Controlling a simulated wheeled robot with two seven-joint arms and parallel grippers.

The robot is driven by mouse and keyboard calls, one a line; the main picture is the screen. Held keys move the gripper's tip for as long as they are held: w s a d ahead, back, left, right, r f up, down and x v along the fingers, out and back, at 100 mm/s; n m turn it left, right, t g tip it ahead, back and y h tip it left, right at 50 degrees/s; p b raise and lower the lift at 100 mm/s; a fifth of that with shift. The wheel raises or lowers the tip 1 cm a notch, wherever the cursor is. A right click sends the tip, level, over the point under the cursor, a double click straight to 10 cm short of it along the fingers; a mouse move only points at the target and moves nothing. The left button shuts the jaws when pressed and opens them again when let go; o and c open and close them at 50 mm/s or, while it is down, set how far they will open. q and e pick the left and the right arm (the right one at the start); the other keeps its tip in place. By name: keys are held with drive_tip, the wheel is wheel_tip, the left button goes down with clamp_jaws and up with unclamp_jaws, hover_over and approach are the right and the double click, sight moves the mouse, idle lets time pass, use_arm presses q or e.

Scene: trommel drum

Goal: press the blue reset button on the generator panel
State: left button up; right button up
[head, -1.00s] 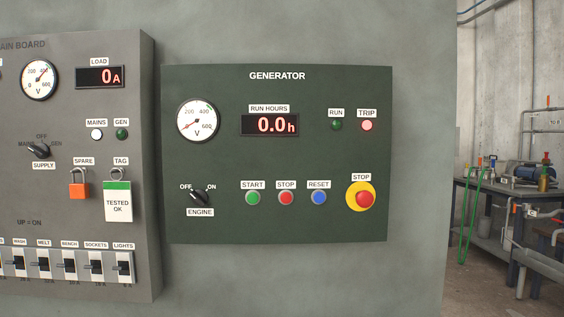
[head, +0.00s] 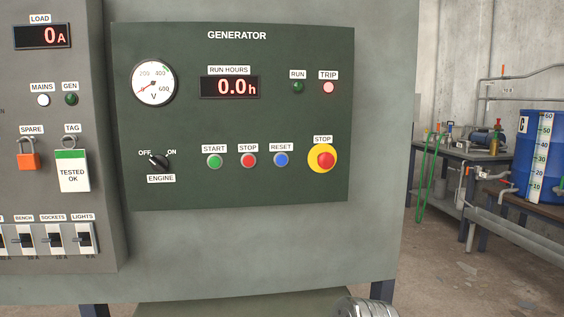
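The blue reset button (head: 281,159) is on the dark green generator panel (head: 190,195), under its RESET label, between the red stop button (head: 248,160) and the large red emergency stop (head: 325,160) on its yellow plate. The green start button (head: 215,161) is further left. The TRIP lamp (head: 328,88) looks light red; the RUN lamp (head: 298,87) is dark green. The run-hours display (head: 230,87) reads 0.0 h. The engine switch (head: 159,162) points towards OFF. Neither gripper can be made out in view.
The grey main board (head: 112,150) stands out at the left, with breaker switches, an orange padlock (head: 28,160) and a TESTED OK tag (head: 72,173). A rounded metallic part shows at the bottom edge, cut off. A workbench (head: 460,150) and a blue drum (head: 548,135) stand at the right.

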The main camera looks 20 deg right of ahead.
clamp_jaws()
idle(1.4)
